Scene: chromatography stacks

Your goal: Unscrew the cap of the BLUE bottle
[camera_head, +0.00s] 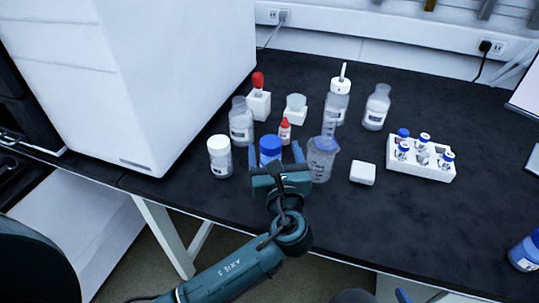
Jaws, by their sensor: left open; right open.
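A bottle with a blue cap (270,146) stands on the black bench; its lower part is hidden behind my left gripper. My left gripper (276,157) is open, with one blue finger on each side of this bottle. I cannot tell whether the fingers touch it. Another bottle, with a blue body and white label (525,251), stands at the right edge, partly cut off by the frame. Of my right gripper (403,296) only a blue fingertip shows at the bottom edge, away from both bottles.
A clear beaker with a bluish top (321,158) stands close right of my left gripper. A white-capped bottle (220,157) is to its left, and a small red-capped bottle (285,130) behind. A white vial rack (421,160) stands right. The front-right bench (420,225) is clear.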

